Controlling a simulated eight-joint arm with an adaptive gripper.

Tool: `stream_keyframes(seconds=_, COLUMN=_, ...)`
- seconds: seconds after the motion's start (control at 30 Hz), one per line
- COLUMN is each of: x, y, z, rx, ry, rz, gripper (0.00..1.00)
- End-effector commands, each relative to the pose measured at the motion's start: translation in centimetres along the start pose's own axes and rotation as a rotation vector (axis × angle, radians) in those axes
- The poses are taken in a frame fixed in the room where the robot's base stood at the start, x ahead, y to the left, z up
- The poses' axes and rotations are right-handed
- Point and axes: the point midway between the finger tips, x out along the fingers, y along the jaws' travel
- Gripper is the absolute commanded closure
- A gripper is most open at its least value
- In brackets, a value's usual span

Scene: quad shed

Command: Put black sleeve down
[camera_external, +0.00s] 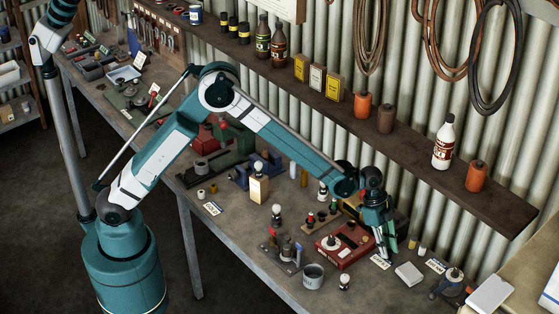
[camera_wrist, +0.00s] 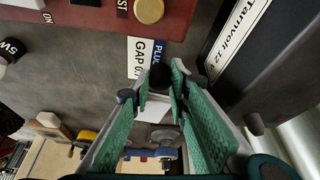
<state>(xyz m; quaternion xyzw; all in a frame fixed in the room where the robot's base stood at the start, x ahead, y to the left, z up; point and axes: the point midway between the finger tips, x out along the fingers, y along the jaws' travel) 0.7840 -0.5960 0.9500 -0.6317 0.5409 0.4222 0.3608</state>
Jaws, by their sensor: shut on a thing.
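My gripper (camera_external: 385,254) is low over the right part of the workbench, just right of the red tester box (camera_external: 352,252). In the wrist view my gripper (camera_wrist: 161,90) has its green-padded fingers closed on a small round black thing, which looks like the black sleeve (camera_wrist: 160,75). Only its rounded end shows between the fingertips. A white label card reading "GAP" (camera_wrist: 140,58) lies just beyond the fingertips. Whether the sleeve touches the bench cannot be told. I cannot make out the sleeve in the external view.
The red tester box also shows in the wrist view (camera_wrist: 100,18). The shelf (camera_external: 430,165) runs above the bench.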

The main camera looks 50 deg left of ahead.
Motion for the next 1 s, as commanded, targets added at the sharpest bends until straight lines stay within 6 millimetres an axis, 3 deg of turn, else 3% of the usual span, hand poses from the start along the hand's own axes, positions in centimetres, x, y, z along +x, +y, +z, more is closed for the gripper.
stream_keyframes(seconds=0.53, x=0.77, y=0.04, z=0.31, rx=0.0, ry=0.0, rz=0.0, gripper=0.89)
stream_keyframes(seconds=0.57, x=0.73, y=0.04, z=0.29, rx=0.0, ry=0.0, rz=0.0, gripper=0.79)
stream_keyframes(seconds=0.6, x=0.69, y=0.04, z=0.27, rx=0.0, ry=0.0, rz=0.0, gripper=0.75)
stream_keyframes(seconds=1.0, x=0.55, y=0.04, z=0.21, rx=0.0, ry=0.0, rz=0.0, gripper=0.75)
